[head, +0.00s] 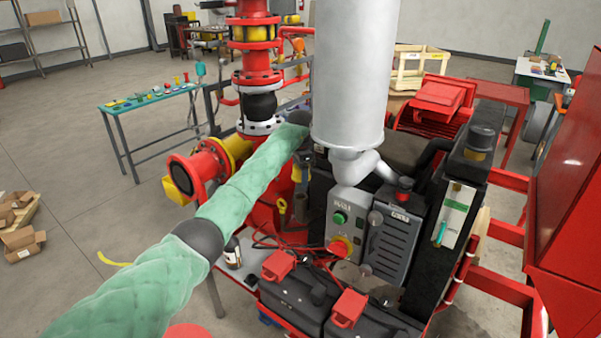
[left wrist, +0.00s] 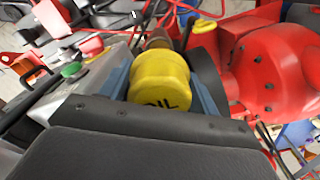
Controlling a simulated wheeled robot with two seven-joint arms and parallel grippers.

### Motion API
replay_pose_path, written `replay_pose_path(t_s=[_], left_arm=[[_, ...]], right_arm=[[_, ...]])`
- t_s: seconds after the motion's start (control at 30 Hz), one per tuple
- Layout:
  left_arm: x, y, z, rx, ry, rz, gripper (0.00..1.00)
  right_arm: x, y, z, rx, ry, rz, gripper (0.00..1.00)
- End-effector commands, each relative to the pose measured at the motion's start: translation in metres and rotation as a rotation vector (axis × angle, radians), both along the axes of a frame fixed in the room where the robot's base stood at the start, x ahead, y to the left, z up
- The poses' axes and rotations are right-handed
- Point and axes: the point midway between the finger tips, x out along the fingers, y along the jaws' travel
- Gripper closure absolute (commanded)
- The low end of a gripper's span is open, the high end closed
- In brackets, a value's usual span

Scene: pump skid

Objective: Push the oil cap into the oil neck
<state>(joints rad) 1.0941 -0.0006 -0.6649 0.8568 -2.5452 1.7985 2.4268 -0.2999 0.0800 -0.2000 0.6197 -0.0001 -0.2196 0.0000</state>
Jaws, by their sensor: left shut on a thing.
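The yellow oil cap (left wrist: 160,78), marked OIL, sits between the blue-grey fingers of my left gripper (left wrist: 160,92) in the left wrist view. The gripper is shut on it. In the head view my left arm reaches to the engine, and the left gripper (head: 300,178) points down beside the grey control box. The cap is too small there to make out clearly. The oil neck is not clearly visible; the cap and gripper hide what lies beyond, so I cannot tell whether they touch. My right gripper is in neither view.
The grey control box (head: 347,222) with green and red buttons stands close right of the gripper. A red housing (left wrist: 268,75) is close by on the other side. A large grey cylinder (head: 352,75) rises above. Black batteries (head: 290,300) with red terminal covers lie in front.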

Motion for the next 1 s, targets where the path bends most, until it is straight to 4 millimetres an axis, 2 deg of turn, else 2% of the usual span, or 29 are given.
replay_pose_path(t_s=[0.6,1.0], left_arm=[[0.0,0.0,-0.045,-0.001,0.0,-0.002,0.66],[0.0,0.0,-0.045,0.0,-0.001,-0.002,0.66]], right_arm=[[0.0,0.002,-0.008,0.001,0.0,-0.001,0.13],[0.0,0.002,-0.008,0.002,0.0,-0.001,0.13]])
